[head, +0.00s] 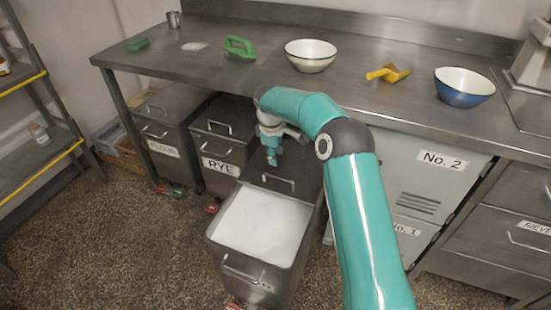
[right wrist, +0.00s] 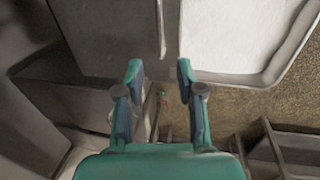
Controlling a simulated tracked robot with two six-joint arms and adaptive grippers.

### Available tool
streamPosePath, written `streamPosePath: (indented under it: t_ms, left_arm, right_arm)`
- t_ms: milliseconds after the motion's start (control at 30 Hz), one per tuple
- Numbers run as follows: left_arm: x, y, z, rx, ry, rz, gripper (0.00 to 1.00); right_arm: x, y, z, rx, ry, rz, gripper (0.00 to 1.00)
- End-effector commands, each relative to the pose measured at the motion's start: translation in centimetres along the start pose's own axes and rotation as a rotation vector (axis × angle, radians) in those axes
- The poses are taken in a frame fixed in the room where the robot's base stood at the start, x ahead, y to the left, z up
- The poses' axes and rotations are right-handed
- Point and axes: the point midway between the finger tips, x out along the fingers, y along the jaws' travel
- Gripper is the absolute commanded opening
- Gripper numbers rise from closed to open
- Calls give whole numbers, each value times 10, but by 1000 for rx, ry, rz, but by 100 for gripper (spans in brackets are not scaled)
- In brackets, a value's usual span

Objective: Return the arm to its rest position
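My right arm comes in from the bottom right of the head view and reaches over the front of the steel counter's lower bay. My right gripper (head: 272,157) points down above the back part of the pulled-out flour bin, near its lid handle. In the right wrist view the gripper (right wrist: 160,75) has its two fingers apart with nothing between them. My left arm and left gripper do not show in either view.
The open bin (head: 218,235) holds white flour; its rim also shows in the right wrist view (right wrist: 262,78). The RYE bin (head: 222,150) stands left of it. On the counter (head: 210,75) are a white bowl (head: 311,58), yellow scoop (head: 390,73) and blue bowl (head: 462,92).

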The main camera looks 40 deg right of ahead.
Motion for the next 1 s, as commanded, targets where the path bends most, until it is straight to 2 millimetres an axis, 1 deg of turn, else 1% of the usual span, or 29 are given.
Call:
streamPosePath:
  t_ms: [433, 533, 600, 633, 667, 700, 767, 800, 867, 900, 967, 1000]
  left_arm:
    - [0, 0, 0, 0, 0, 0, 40]
    - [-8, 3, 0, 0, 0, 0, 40]
    - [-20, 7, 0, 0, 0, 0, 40]
    - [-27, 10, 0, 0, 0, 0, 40]
    - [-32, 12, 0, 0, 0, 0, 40]
    - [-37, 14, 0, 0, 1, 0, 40]
    - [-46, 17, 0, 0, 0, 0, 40]
    - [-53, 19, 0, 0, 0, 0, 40]
    - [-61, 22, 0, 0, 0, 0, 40]
    - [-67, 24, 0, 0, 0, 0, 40]
    - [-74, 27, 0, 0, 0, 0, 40]
    - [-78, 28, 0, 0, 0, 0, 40]
  right_arm:
    - [-1, 0, -1, -1, 1, 1, 37]
    - [-9, -1, -4, -8, 2, 0, 37]
    - [-17, -6, -9, -23, -2, -9, 37]
    - [-16, -15, -10, -41, -17, -28, 37]
    - [-11, -30, -9, -64, -39, -58, 37]
    - [-2, -51, -6, -92, -66, -103, 37]
    - [10, -86, -4, -134, -89, -170, 37]
    - [19, -113, -2, -156, -96, -218, 37]
    - [32, -156, 3, -169, -98, -288, 37]
    - [40, -186, 7, -169, -95, -334, 37]
    - [49, -231, 16, -151, -89, -398, 37]
    - [53, -260, 24, -129, -87, -438, 37]
